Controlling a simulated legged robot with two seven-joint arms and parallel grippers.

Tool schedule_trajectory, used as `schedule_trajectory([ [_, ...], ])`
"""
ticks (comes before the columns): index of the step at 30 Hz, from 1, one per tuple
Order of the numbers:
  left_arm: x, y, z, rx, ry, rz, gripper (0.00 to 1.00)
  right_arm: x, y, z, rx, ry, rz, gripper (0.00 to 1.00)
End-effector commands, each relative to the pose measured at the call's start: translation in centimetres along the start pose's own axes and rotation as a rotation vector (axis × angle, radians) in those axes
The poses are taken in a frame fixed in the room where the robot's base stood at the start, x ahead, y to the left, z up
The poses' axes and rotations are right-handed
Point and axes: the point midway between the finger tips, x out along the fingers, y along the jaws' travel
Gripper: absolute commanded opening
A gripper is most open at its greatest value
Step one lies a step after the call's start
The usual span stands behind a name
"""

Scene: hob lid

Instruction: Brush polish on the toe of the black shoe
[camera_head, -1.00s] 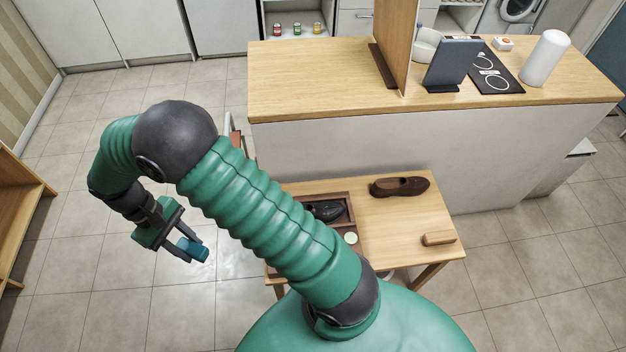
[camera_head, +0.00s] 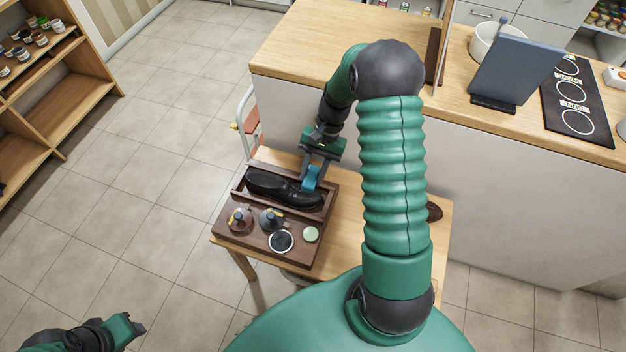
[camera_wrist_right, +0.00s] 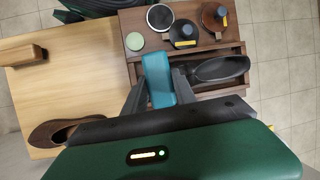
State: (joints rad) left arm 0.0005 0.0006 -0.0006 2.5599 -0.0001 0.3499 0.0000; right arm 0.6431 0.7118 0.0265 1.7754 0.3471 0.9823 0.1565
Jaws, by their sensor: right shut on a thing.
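The black shoe (camera_head: 275,187) lies in the long slot of a dark wooden tray (camera_head: 231,226), its opening to the left and its toe to the right. My right gripper (camera_head: 313,172) is shut on a blue block-like applicator (camera_head: 311,179) by the toe end. I cannot tell whether the applicator touches the shoe. In the right wrist view the applicator (camera_wrist_right: 158,80) is between the fingers, and the shoe (camera_wrist_right: 220,69) shows at right, its toe partly hidden by a finger. My left gripper (camera_head: 133,328) is at the bottom left over the floor; its jaws are unclear.
The tray's front holds two dark-topped pots (camera_head: 240,219) (camera_head: 271,219), a dark round tin (camera_head: 281,241) and a pale green disc (camera_head: 311,234). A brown shoe (camera_wrist_right: 52,134) and a wooden block (camera_wrist_right: 26,55) stand on the table. The counter (camera_head: 300,60) rises behind.

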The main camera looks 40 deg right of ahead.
Motion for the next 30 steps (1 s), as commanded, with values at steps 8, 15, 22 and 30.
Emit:
schedule_trajectory([
  [8, 2.6, 0.0, 0.6, 0.001, 0.001, 0.000, 0.36, 2.6, 0.3, -1.3, 0.000, -0.003, -0.002, 0.00],
  [15, 5.2, 0.0, 1.2, 0.001, 0.000, 0.000, 0.36, 5.1, 0.1, -2.1, -0.002, -0.001, 0.000, 0.00],
  [22, 5.2, 0.0, 1.2, 0.001, 0.000, 0.000, 0.36, 5.1, 0.1, -2.3, -0.002, -0.003, -0.001, 0.00],
  [30, 5.2, 0.0, 1.2, 0.001, 0.000, 0.000, 0.36, 5.1, 0.1, -2.3, -0.002, -0.003, -0.001, 0.00],
])
